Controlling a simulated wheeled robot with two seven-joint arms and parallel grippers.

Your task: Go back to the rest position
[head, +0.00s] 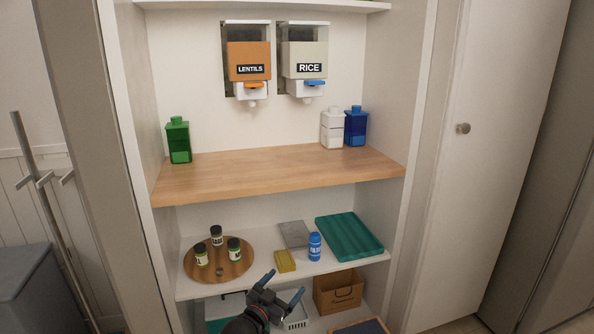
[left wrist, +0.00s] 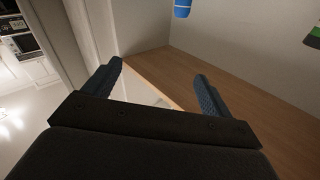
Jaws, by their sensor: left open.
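My left gripper (head: 283,285) is dark with blue finger pads. It is in front of the lower shelves near the bottom middle of the head view. Its two fingers are spread apart with nothing between them, and they also show apart in the left wrist view (left wrist: 158,72). In the left wrist view a wooden board (left wrist: 225,92) lies beyond the fingers. My right gripper does not show in either view.
A cupboard holds a wooden shelf (head: 280,172) with a green container (head: 178,141). The white shelf (head: 270,273) below bears a round wooden board (head: 190,270), a blue bottle (head: 314,246) and a teal tray (head: 349,238). A cardboard box (head: 338,291) stands lower. A door (head: 490,150) is at right.

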